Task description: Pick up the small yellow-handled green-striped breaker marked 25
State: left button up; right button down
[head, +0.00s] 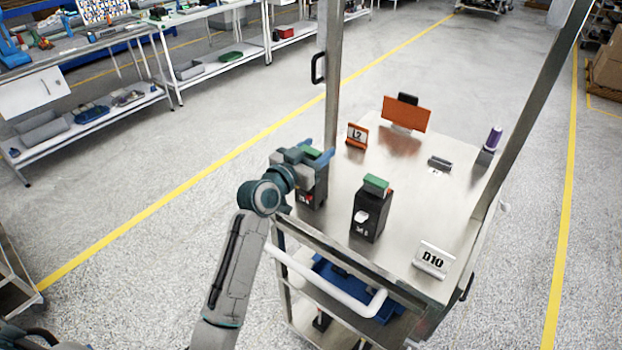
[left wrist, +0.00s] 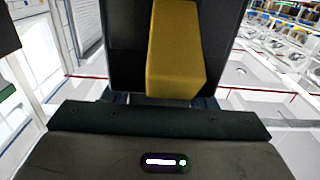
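A black breaker (head: 315,187) with a green top is at the near left edge of the cart top. My left gripper (head: 312,152) is at its upper end, with blue fingers around the green top. A small red and white patch shows low on its front in the head view. In the left wrist view a black breaker body with a yellow handle (left wrist: 175,50) is right in front of the gripper. The fingertips are hidden there, so I cannot tell whether they press on it. No number is readable. My right gripper is not in view.
A second black breaker (head: 371,218) with a white handle and green top stands upright nearby. Upright posts flank the cart.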

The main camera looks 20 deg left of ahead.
pick_arm(q)
grip_shut()
jog(key=shift+r, duration=0.15)
